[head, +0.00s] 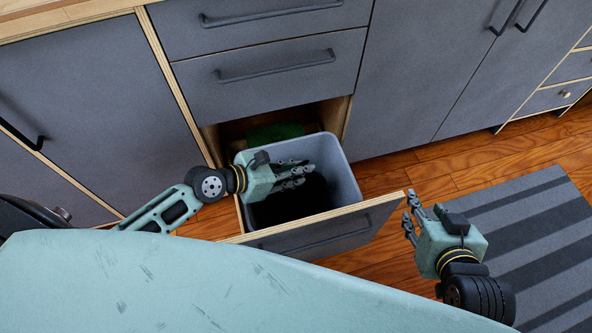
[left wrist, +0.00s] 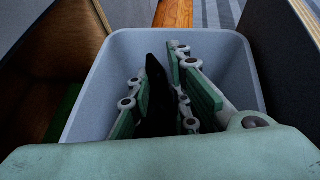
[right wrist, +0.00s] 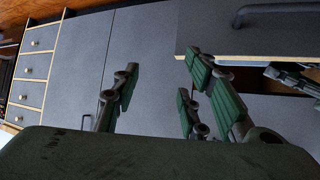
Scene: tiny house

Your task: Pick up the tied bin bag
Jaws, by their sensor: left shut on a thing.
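The black bin bag (head: 290,208) lies inside a grey bin (head: 343,170) that stands in a pulled-out lower drawer. My left gripper (head: 297,174) reaches over the bin. In the left wrist view a narrow black upright part of the bag (left wrist: 154,88) stands between the fingers of my left gripper (left wrist: 160,100), which is shut on it. The knot itself is too dark to make out. My right gripper (head: 412,213) is open and empty, outside the drawer near its right front corner. Its spread fingers (right wrist: 160,95) show in the right wrist view.
The open drawer front (head: 335,230) projects into the room, below two closed drawers (head: 270,80). A green item (head: 272,133) lies behind the bin. Cabinets (head: 430,70) line the back. A striped rug (head: 525,215) and wooden floor (head: 470,165) are clear at the right.

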